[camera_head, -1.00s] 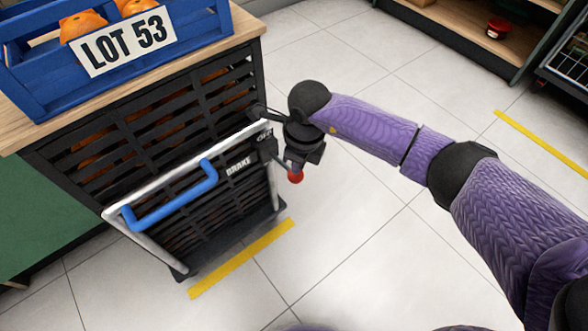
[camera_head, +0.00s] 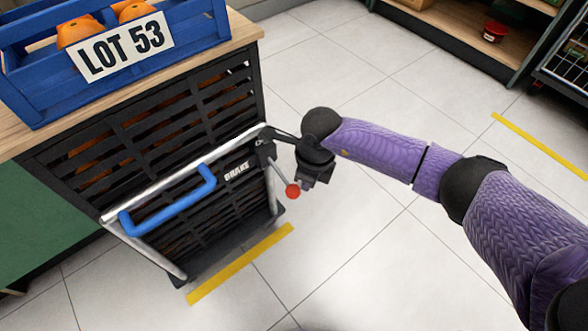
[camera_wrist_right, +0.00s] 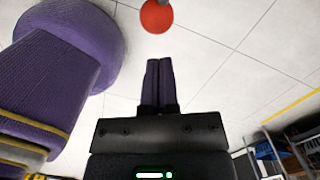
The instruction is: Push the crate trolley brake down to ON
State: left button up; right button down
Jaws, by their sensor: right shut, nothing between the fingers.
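The crate trolley (camera_head: 152,208) stands against the wooden-topped counter, with a silver frame and a blue handle (camera_head: 168,203). A label reading BRAKE (camera_head: 237,171) is on its right side. The brake lever is a thin metal rod with a red ball knob (camera_head: 292,190), slanting down and right from a black mount (camera_head: 264,153). My right gripper (camera_head: 307,184) is shut and empty, just right of the knob. In the right wrist view the knob (camera_wrist_right: 156,16) is beyond the shut fingers (camera_wrist_right: 158,82), with a visible gap. The left gripper is not in view.
A blue crate (camera_head: 110,75) with oranges and a LOT 53 sign sits on the counter (camera_head: 20,136). Yellow tape (camera_head: 240,263) marks the floor before the trolley. Open tiled floor lies to the right, with shelving (camera_head: 470,40) at the back right.

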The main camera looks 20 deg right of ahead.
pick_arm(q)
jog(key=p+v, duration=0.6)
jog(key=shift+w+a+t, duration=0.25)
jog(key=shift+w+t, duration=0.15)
pick_arm(e)
notch_tip(320, 180, up, 10)
jog(key=s+d, duration=0.1)
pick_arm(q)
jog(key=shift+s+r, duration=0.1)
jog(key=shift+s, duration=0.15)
